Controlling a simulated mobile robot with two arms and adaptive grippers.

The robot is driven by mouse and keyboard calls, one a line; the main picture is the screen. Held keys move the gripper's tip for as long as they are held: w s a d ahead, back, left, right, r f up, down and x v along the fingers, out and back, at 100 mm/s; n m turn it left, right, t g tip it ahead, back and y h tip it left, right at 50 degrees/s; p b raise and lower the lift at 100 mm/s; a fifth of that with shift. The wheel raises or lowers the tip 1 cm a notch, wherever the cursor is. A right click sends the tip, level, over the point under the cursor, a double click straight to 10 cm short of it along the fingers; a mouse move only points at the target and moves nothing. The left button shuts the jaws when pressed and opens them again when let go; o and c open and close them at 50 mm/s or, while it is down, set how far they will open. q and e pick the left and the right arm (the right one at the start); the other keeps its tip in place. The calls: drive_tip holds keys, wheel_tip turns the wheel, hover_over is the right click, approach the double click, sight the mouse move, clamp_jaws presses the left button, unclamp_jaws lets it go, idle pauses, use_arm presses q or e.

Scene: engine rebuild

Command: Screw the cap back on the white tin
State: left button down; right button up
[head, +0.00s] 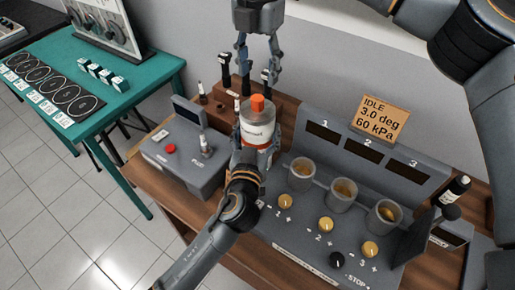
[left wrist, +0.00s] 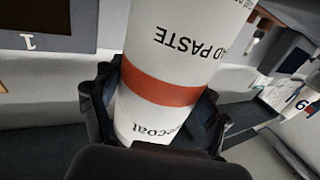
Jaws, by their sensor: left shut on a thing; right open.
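The white tin (head: 257,130) stands upright in the head view, with an orange-red band and an orange cap (head: 257,103) on its top. I cannot tell how tightly the cap sits. My left gripper (head: 254,152) is shut around the tin's lower body from the near side. In the left wrist view the tin (left wrist: 185,45) fills the middle, between the dark fingers, with "PASTE" lettering upside down; its top is out of frame. My right gripper (head: 258,76) points down from above, open and empty, its fingers spread above the cap.
A grey console (head: 300,243) with three cylinders, knobs and small displays stands right of the tin. A grey box with a red button (head: 171,148) is at left. A wooden rack (head: 228,112) with dark-topped tools stands behind. A sign (head: 380,117) reads "IDLE". A teal table (head: 135,95) is far left.

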drive_tip(key=shift+r, duration=2.2)
use_arm(q)
unclamp_jaws()
drive_tip(key=shift+s, duration=0.1)
drive_tip(key=s+a, duration=0.2)
drive_tip(key=s, duration=0.9)
drive_tip(key=shift+s, duration=0.35)
drive_tip(key=shift+f, duration=0.1)
use_arm(e)
drive_tip(key=shift+f, duration=0.1)
